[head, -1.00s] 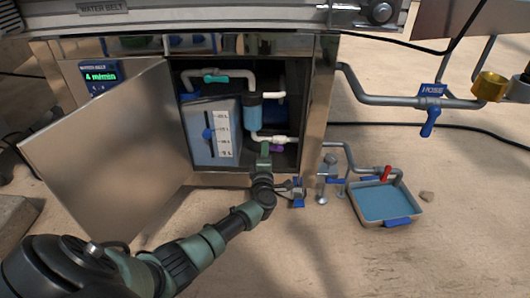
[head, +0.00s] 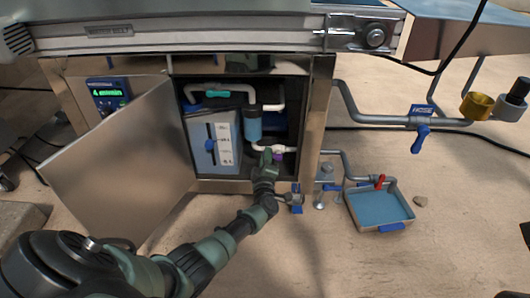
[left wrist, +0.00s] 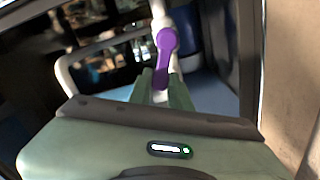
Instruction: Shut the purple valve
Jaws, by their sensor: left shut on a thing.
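The purple valve (head: 279,156) sits on a white pipe low in the open cabinet, near its right side. In the left wrist view its purple handle (left wrist: 165,42) hangs down from the pipe, slanting a little left, its lower end between my fingers. My left gripper (head: 268,155) reaches into the cabinet opening and is shut on this handle. The fingers also show in the left wrist view (left wrist: 160,88). In the head view the gripper hides part of the valve. My right gripper does not show.
The cabinet door (head: 120,165) stands open to the left of my arm. A tank (head: 212,140), a blue filter (head: 252,126) and a teal valve (head: 217,94) are inside the cabinet. A water tray (head: 380,208) with a red valve (head: 380,181) stands to the right.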

